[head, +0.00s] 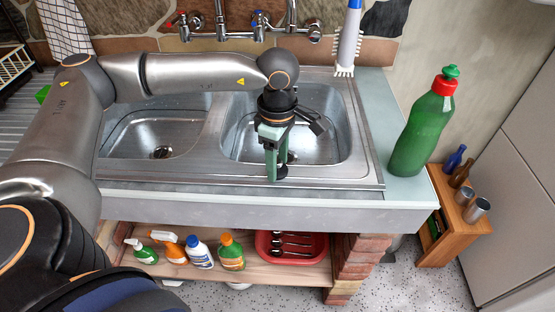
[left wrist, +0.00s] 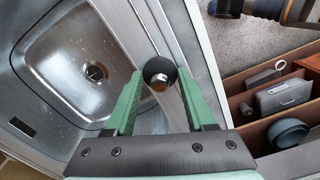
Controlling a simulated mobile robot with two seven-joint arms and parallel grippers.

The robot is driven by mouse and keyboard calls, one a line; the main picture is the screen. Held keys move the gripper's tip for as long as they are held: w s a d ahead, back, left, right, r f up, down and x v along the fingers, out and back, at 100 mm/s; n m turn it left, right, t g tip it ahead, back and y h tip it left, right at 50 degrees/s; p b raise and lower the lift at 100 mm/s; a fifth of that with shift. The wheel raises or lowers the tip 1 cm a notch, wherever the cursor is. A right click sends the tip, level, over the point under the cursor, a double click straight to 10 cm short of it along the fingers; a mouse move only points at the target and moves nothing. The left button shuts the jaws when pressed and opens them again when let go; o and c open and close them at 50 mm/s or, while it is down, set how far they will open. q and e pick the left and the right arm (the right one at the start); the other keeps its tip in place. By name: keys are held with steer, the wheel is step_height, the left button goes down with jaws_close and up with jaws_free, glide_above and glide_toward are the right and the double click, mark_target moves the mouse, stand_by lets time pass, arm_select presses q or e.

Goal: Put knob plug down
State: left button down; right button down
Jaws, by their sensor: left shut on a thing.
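My left gripper (head: 277,174) points down over the front rim of the right sink bowl (head: 325,125). It is shut on the knob plug (left wrist: 160,72), a small black round knob with a shiny metal part. The knob plug sits between the green fingertips in the left wrist view. In the head view only a dark bit of it shows at the fingertips. Whether it touches the steel sink rim (head: 330,184) I cannot tell. The left bowl (head: 130,130) is empty, with its drain (head: 161,152) visible. My right gripper is not in view.
A tall green bottle (head: 425,130) stands on the counter right of the sink. A white-and-blue brush (head: 347,40) stands behind, near the wall taps (head: 240,22). Spray bottles (head: 175,250) and a red cutlery tray (head: 262,246) are on the shelf below.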

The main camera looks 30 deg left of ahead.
mark_target(278, 161)
arm_select(q)
steer(key=shift+f, duration=0.15)
steer(key=c, duration=0.7)
jaws_free()
steer(key=o, duration=0.4)
steer(key=shift+o, duration=0.2)
steer(key=shift+r, duration=0.3)
step_height(278, 161, up, 12)
steer(key=shift+f, duration=0.1)
